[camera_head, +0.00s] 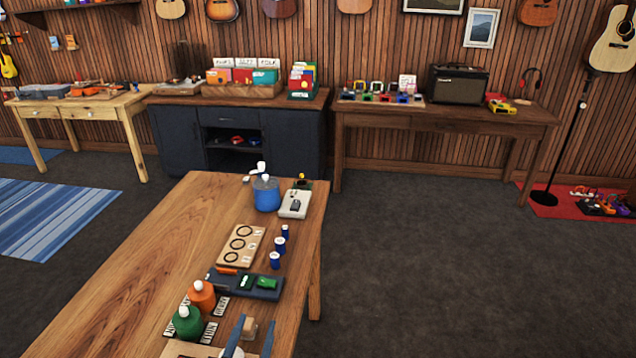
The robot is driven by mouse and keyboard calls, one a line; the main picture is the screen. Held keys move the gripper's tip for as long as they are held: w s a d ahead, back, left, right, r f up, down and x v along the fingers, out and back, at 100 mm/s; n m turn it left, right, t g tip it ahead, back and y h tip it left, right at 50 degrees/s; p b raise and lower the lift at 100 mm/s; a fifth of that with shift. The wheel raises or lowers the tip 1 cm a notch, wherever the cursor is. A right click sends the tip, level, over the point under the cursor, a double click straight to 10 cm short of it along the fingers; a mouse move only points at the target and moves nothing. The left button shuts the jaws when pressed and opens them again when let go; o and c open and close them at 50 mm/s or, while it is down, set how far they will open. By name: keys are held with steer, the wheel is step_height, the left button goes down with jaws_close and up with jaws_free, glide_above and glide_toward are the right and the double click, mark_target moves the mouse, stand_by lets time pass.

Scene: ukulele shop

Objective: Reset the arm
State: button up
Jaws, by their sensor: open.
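My gripper (254,328) shows at the bottom edge of the head view, over the near end of the wooden table (175,240). Its two blue fingers stand apart and it is open. A small tan block (249,329) appears between or just beyond the fingers; I cannot tell whether they touch it. The rest of my arm is cut off by the frame's lower edge.
Near the gripper are a green bottle (187,323), an orange bottle (202,298) and a dark tray (262,288). Farther along are a wooden board (241,246), blue cylinders (280,245) and a blue pot (266,196). The table's left side is clear.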

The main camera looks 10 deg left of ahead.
steer(key=d+f+m+g+h, duration=0.1)
steer(key=d+m+g+h, duration=0.5)
steer(key=d, duration=0.8)
steer(key=d+m+g+h, duration=0.35)
steer(key=d+m, duration=0.45)
steer(key=d, duration=0.7)
steer(key=s+d+f+m+g+y, duration=0.1)
steer(key=s+d+m+g+y, duration=0.2)
steer(key=s+m, duration=0.3)
steer(key=s+d+f+m+g+y, duration=0.1)
steer(key=s+d+m+g+y, duration=0.2)
steer(key=m, duration=1.1)
steer(key=s+g+y, duration=0.1)
steer(key=s+y, duration=0.1)
steer(key=s, duration=0.1)
steer(key=shift+f+m, duration=0.25)
steer(key=shift+m, duration=0.05)
